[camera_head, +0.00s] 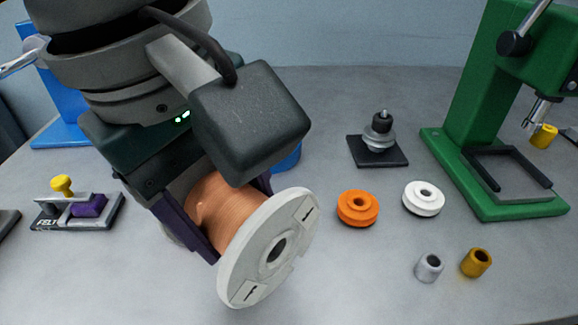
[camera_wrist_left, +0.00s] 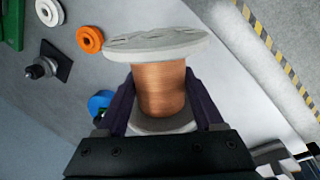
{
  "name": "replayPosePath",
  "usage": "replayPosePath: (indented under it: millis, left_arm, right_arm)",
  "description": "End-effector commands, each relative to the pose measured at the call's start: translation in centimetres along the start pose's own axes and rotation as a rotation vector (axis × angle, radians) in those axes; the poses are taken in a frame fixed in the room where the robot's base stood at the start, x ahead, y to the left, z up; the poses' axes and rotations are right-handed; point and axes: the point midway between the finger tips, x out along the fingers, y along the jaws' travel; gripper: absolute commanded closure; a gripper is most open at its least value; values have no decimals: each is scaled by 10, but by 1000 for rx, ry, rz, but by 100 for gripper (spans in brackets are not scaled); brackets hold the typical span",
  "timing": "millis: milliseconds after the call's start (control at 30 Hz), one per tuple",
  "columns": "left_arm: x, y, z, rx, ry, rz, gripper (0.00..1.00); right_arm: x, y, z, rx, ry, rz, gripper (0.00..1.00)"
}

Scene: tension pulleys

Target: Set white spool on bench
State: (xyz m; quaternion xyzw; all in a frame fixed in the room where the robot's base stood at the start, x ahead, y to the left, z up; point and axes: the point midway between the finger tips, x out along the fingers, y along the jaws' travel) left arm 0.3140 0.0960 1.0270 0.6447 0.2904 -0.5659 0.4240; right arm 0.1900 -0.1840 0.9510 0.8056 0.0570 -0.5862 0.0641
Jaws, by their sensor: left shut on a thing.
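The white spool (camera_head: 247,283) has pale round flanges and is wound with copper-coloured wire (camera_head: 222,208). My left gripper (camera_head: 226,218) is shut on the spool, its purple fingers on both sides of the wound middle. The spool is tilted, with one flange facing the front right. The left wrist view also shows the spool (camera_wrist_left: 160,90) between the fingers of the left gripper (camera_wrist_left: 163,105). The grey bench (camera_head: 360,275) lies below; I cannot tell whether the spool touches it. My right gripper is in neither view.
An orange pulley (camera_head: 358,208) and a white pulley (camera_head: 423,198) lie right of the spool. A silver bushing (camera_head: 429,267) and a brass bushing (camera_head: 476,262) stand nearer. A black-based post (camera_head: 378,140), a green press (camera_head: 465,120) and a felt fixture (camera_head: 78,209) stand around. The front middle is clear.

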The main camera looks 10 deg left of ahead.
Motion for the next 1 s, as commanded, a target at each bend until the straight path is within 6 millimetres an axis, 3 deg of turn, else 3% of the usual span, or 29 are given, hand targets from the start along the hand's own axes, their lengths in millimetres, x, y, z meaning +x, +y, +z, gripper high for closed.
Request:
replayPosePath:
  millis: [33,267,500,933,967,1000]
  left_arm:
    - [15,-3,0,-1,-1,2,100]
    - [30,-6,0,1,-1,4,100]
    - [66,-14,0,0,-2,3,100]
    - [71,-15,0,1,0,4,100]
    - [70,-15,0,1,0,2,28]
    - [69,-15,0,1,0,2,23]
  right_arm:
    - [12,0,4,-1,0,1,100]
    - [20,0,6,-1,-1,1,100]
    - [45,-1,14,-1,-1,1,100]
    - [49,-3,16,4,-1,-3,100]
    - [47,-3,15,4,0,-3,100]
    - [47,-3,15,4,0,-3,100]
